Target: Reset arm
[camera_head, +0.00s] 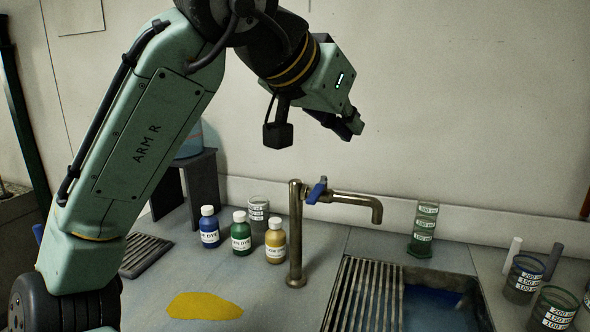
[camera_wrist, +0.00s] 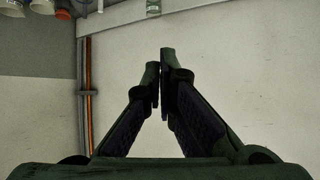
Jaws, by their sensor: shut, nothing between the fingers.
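My gripper (camera_head: 352,128) is raised above the bench, in front of the pale wall and well above the tap. It points to the right and down in the head view. In the wrist view its two dark fingers (camera_wrist: 159,82) meet at the tips, with nothing between them. It touches nothing that I can see.
Blue (camera_head: 209,228), green (camera_head: 241,234) and yellow (camera_head: 275,241) dye bottles stand left of the metal tap (camera_head: 296,235). A yellow puddle (camera_head: 204,306) lies in front. A sink (camera_head: 440,300) with a slatted rack is at right, with several labelled beakers (camera_head: 524,279) beyond it.

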